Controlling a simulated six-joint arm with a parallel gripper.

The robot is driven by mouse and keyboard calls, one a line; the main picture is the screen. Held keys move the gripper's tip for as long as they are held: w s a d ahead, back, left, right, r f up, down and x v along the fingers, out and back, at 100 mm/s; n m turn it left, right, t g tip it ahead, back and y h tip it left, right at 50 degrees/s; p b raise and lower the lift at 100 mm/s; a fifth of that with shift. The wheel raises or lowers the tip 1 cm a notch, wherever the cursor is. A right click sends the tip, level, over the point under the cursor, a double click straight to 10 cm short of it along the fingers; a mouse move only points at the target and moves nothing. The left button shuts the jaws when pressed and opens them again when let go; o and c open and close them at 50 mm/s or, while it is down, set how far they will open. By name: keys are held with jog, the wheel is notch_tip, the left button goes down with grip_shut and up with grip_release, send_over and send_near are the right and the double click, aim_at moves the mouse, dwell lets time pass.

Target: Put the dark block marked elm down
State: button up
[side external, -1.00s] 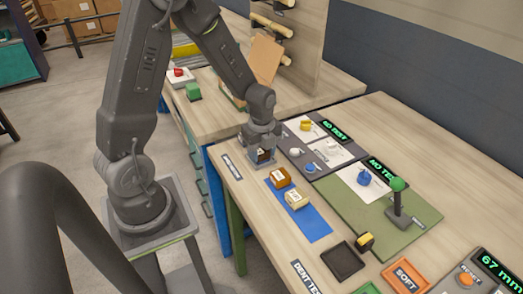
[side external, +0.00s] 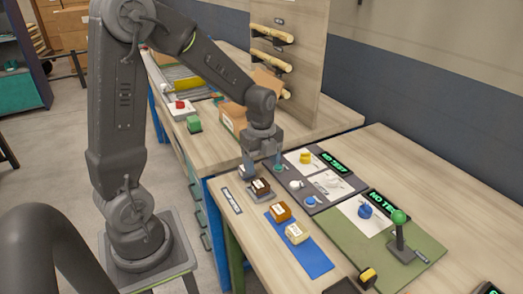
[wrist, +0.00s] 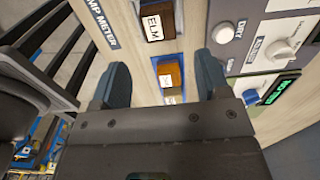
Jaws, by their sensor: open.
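The dark brown block marked ELM (side external: 260,187) stands on bare wood on the bench, just beyond the far end of the blue mat. It also shows at the top of the wrist view (wrist: 153,27), its white label readable. My gripper (side external: 263,168) is open and empty, just above and behind the block in the side view. In the wrist view its two fingers (wrist: 162,72) are spread wide, with the block out past them. I see no contact between fingers and block.
The blue mat (side external: 313,260) bears an orange-brown block (side external: 280,211) and a pale block (side external: 296,233). The meter panel (side external: 296,186) with knobs is close on the right. A green-knobbed lever (side external: 399,232) stands farther right. The DAMP METER label (side external: 231,200) lies left of the dark block.

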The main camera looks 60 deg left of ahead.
jog(key=s+d+r+n+t, duration=0.5)
jog(key=s+d+r+n, duration=0.6)
jog(key=n, duration=0.7)
notch_tip(320, 180, up, 3)
jog(key=shift+s+d+r+t, duration=0.1)
jog(key=shift+s+d+t, duration=0.15)
jog(key=shift+s, duration=0.6)
dwell(0.8)
